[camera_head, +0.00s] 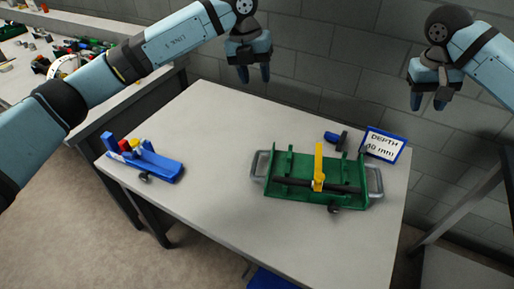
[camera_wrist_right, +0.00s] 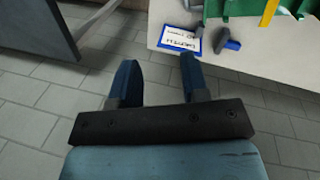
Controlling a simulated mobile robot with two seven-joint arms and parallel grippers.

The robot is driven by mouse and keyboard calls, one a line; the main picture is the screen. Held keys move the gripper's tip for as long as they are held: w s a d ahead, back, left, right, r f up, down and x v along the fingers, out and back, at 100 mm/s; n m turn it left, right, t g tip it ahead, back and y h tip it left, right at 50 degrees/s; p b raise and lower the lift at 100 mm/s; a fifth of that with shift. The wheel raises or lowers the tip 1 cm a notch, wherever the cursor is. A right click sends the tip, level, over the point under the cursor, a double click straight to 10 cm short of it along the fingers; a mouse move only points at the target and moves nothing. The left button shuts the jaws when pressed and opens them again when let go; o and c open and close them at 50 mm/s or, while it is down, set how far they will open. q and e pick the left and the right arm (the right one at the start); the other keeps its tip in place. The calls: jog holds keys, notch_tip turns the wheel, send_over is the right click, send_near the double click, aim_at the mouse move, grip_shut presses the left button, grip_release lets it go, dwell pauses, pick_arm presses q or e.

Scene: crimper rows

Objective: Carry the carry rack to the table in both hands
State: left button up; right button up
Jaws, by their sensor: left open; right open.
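The green carry rack (camera_head: 290,192) stands on the white table (camera_head: 222,130), with a grey handle at each end. A dark bar and an upright yellow piece (camera_head: 319,168) are on it. Part of the rack also shows at the top of the right wrist view (camera_wrist_right: 240,8). My left gripper (camera_head: 254,74) is open and empty, raised above the table's far edge, apart from the rack. My right gripper (camera_head: 429,102) is open and empty, raised beyond the table's right far corner; its fingers (camera_wrist_right: 160,85) show apart in the right wrist view.
A blue fixture (camera_head: 155,165) with red and yellow parts sits on the table's left. A sign reading DEPTH (camera_head: 384,145) and a small blue and dark tool (camera_head: 337,139) are behind the rack. A cluttered bench (camera_head: 120,62) stands at the left. The table's middle is clear.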

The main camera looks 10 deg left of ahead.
notch_tip(320, 180, up, 11)
jog(key=a, duration=0.2)
jog(key=shift+a+r, duration=0.15)
jog(key=shift+a, duration=0.05)
jog(key=shift+s, duration=0.1)
dwell(0.4)
